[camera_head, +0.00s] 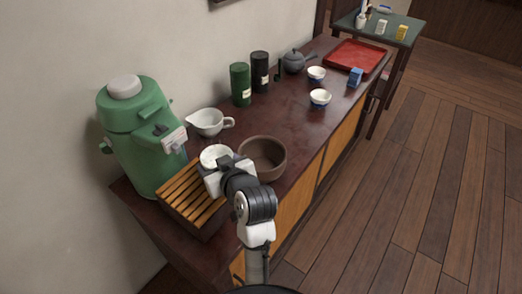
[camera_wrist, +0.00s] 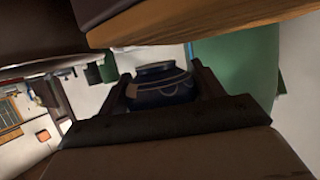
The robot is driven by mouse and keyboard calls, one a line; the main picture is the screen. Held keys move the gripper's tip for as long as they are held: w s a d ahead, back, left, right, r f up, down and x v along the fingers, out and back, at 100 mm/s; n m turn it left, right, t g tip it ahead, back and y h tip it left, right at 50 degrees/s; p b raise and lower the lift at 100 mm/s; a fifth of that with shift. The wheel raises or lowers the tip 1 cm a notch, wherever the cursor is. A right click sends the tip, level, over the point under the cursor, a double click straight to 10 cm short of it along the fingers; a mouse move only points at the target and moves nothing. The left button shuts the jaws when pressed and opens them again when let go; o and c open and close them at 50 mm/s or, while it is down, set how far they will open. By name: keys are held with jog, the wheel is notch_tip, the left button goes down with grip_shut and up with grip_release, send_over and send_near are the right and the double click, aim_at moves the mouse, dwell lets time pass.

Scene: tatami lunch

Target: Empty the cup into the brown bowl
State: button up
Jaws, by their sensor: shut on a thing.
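My gripper (camera_head: 217,170) is shut on a cup (camera_head: 214,153), whose pale opening shows in the head view. In the wrist view the cup (camera_wrist: 160,85) is dark blue with a light band, between my two fingers (camera_wrist: 160,95). Its contents cannot be made out. The brown bowl (camera_head: 277,172) stands on the counter just right of the cup. The cup is beside the bowl in the picture, not over its middle.
A slatted wooden box (camera_head: 187,200) lies under and left of my gripper. A green flask (camera_head: 140,140) stands at left and a white pitcher (camera_head: 207,123) behind. Two small cups (camera_head: 316,74) (camera_head: 320,98), canisters (camera_head: 240,84) and a red tray (camera_head: 355,55) stand farther along.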

jog(key=shift+w+f+b, duration=0.1)
jog(key=shift+b, duration=0.5)
jog(key=shift+w+d+b, duration=0.15)
jog(key=shift+d+b, duration=0.05)
jog(key=shift+b, duration=0.75)
jog(key=shift+w+d+r+m+g+y+p, duration=0.2)
jog(key=shift+d+r+m+g+y+p, duration=0.15)
jog(key=shift+r+m, duration=0.25)
jog(key=shift+w+d+f+m+g+y, duration=0.25)
jog(key=shift+w+d+f+m+y, duration=0.15)
jog(key=shift+d+m, duration=0.15)
jog(key=shift+w+d+r+m+g+y+p, duration=0.3)
jog(key=shift+w+d+r+m+y+p, duration=0.2)
jog(key=shift+m+p, duration=0.45)
jog(key=shift+w+d+p, duration=0.1)
jog(key=shift+d+p, duration=0.1)
jog(key=shift+p, duration=0.15)
jog(key=shift+w+d+r+m+g+y+p, duration=0.35)
jog(key=shift+d+m+y+p, duration=0.1)
jog(key=shift+m+p, duration=0.2)
